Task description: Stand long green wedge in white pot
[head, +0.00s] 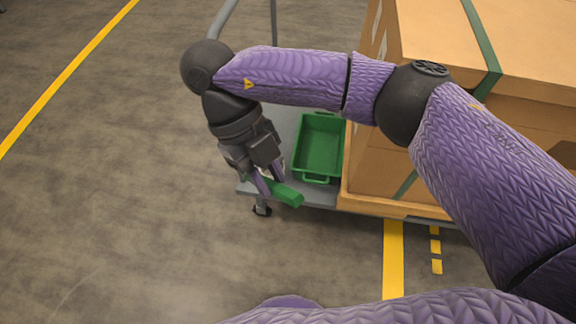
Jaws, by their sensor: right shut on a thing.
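The long green wedge (287,195) is in my right gripper (270,181). The gripper points down and is shut on the wedge near its left end. The wedge lies roughly level and sticks out to the right, past the fingers, in front of the cart's near left corner. I cannot make out a white pot; my right gripper and arm cover part of the cart there. My left gripper is not in view.
A grey cart (322,195) carries a green tray (318,176) and a large cardboard box (372,165) with green straps, right of the tray. My right arm crosses above the tray and box. The floor (110,200) to the left is clear.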

